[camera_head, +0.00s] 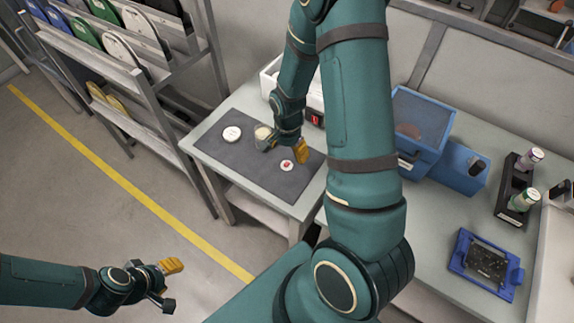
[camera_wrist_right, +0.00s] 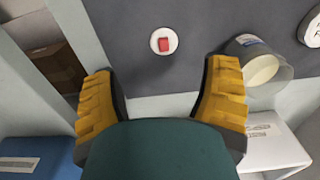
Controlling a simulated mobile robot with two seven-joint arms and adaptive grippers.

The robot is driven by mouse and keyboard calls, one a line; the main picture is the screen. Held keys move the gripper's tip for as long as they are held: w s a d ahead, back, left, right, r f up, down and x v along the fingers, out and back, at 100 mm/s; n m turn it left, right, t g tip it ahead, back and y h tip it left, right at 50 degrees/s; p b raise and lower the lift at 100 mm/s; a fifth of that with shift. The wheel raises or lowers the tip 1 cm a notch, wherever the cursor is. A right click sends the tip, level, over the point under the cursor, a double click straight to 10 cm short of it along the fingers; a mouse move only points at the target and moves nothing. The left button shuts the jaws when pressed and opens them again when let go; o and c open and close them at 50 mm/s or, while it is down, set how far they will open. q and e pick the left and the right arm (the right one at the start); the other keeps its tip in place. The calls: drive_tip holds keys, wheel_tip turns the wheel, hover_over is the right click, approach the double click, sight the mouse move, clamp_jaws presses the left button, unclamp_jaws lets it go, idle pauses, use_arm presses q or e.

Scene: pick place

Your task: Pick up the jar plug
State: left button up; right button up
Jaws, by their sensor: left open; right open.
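A small white disc with a red block on top, which looks like the jar plug (camera_head: 287,166), lies on the dark grey mat (camera_head: 258,178). It also shows in the right wrist view (camera_wrist_right: 164,41), ahead of and between the fingers. My right gripper (camera_head: 283,150) is open and empty above the mat, close to the plug and apart from it. Its two yellow fingers (camera_wrist_right: 163,80) are spread wide. A pale open jar (camera_wrist_right: 262,68) stands beside the right finger in the wrist view. My left gripper (camera_head: 173,284) is open and empty, low over the floor.
A larger white lid (camera_head: 231,134) lies on the mat's left part. A white bin (camera_head: 271,76) stands behind the mat. A blue box (camera_head: 419,128), a black rack with bottles (camera_head: 518,190) and a blue-framed tray (camera_head: 486,264) are on the right. A shelf rack (camera_head: 150,90) stands left.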

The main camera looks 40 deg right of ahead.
sight(286, 164)
drive_tip(key=f, duration=0.3)
drive_tip(key=f+b, duration=0.1)
drive_tip(key=f, duration=0.3)
drive_tip(key=shift+w+a+f, duration=0.1)
drive_tip(key=shift+w+a, duration=0.05)
drive_tip(key=shift+w, duration=0.05)
drive_tip(key=c, duration=1.2)
